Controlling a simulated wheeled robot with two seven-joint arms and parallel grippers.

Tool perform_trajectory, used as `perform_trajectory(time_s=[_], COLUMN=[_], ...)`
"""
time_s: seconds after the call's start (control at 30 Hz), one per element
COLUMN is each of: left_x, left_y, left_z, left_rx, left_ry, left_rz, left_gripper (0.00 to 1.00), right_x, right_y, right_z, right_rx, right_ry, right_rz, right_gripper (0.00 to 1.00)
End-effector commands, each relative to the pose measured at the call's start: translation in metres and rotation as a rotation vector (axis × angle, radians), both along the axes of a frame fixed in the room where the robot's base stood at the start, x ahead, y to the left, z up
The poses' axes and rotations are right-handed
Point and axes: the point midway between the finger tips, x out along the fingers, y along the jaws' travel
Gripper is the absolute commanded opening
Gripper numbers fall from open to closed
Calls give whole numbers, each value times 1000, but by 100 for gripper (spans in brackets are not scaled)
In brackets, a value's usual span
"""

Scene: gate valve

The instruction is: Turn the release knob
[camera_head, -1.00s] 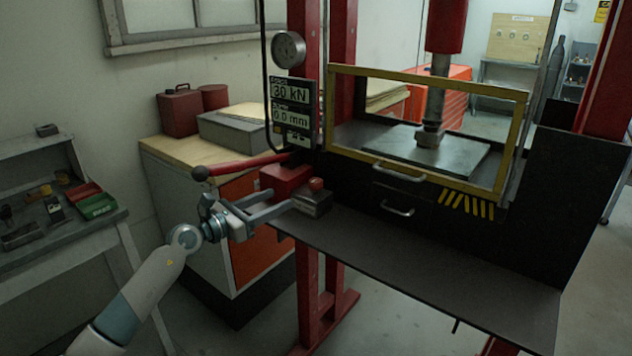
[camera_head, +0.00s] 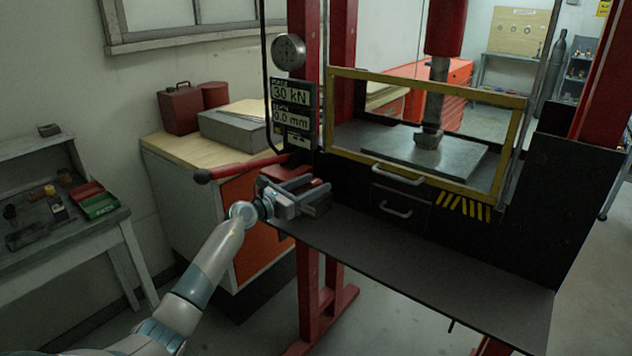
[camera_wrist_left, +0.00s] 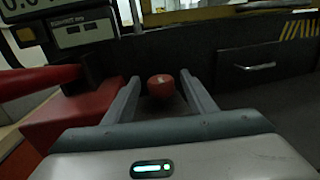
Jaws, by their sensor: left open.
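The release knob (camera_wrist_left: 161,86) is a small round red knob in the left wrist view. It shows between the two fingers of my left gripper (camera_wrist_left: 160,77), near their far ends, with a gap on each side. In the head view my left gripper (camera_head: 318,184) is open over the left end of the press's dark shelf, beside the red block (camera_head: 292,173). There the fingers mostly hide the knob and its small box. Contact between fingers and knob does not show. My right gripper is not in view.
A red lever (camera_head: 240,168) with a dark ball end sticks out left, just behind my left gripper. The display panel (camera_head: 292,105) reads 30 kN and 0.0 mm. The yellow-framed guard (camera_head: 428,82) stands to the right. The dark shelf (camera_head: 430,255) is clear.

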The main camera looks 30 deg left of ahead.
Motion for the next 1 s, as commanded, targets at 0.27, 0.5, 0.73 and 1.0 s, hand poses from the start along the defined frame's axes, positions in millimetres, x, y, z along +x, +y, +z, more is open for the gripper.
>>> perform_trajectory(time_s=[0.27, 0.5, 0.73, 1.0], left_x=[15, 15, 15, 15], left_y=[-4, -4, -4, -4], left_z=[0, 0, 0, 1], left_rx=[0, 0, 0, 0], left_ry=[0, 0, 0, 0], left_rz=[0, -1, -1, 5], left_gripper=[51, 51, 10, 10], right_x=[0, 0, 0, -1], right_y=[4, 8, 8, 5], right_z=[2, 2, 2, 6], right_rx=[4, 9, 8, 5], right_ry=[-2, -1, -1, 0], right_rz=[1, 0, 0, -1], right_gripper=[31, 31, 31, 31])
